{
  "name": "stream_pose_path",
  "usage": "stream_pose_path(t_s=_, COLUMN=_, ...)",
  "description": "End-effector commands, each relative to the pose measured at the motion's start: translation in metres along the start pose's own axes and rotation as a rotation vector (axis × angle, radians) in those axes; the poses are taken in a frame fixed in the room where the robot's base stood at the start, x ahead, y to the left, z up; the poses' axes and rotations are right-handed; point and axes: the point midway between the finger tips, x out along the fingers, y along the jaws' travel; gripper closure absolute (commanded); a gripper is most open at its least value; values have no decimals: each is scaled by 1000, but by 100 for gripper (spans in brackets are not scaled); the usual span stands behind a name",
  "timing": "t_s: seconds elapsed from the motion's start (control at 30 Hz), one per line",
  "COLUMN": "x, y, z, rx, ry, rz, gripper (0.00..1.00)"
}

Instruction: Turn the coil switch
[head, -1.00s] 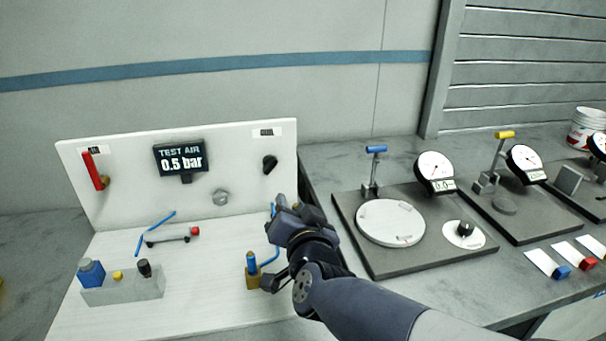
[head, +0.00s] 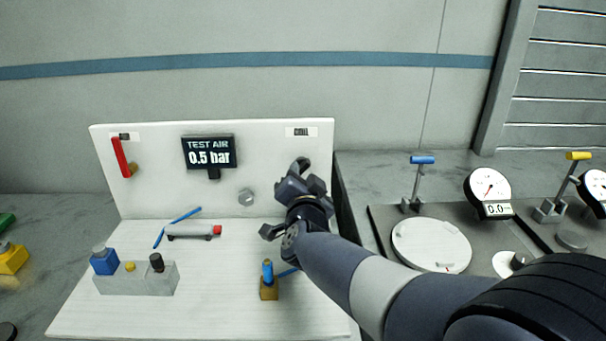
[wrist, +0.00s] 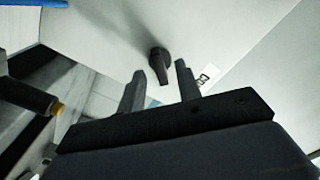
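The coil switch is a black knob on the upright white panel. In the wrist view the knob (wrist: 158,58) shows between and just beyond the two fingertips, with a clear gap to each finger. My gripper (wrist: 160,72) is open and empty. In the head view my gripper (head: 303,175) is in front of the panel's right part, below the COIL label (head: 301,132). There the knob blends with the dark fingers and cannot be told apart clearly. Whether a finger touches it is not clear.
The panel (head: 270,150) also carries a red lever (head: 121,157), a TEST AIR 0.5 bar display (head: 209,152) and a hex fitting (head: 246,197). A brass fitting with a blue top (head: 268,281) stands below my arm. A gauge station (head: 432,245) is at the right.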

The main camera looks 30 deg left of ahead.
Motion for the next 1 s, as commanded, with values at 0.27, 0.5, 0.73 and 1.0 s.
stream_pose_path(t_s=0.27, x=13, y=0, z=0, rx=0, ry=0, rz=0, gripper=67)
stream_pose_path(t_s=0.5, x=12, y=0, z=0, rx=0, ry=0, rz=0, gripper=71)
stream_pose_path(t_s=0.73, x=12, y=0, z=0, rx=0, ry=0, rz=0, gripper=90)
stream_pose_path(t_s=1.0, x=12, y=0, z=0, rx=0, ry=0, rz=-1, gripper=100)
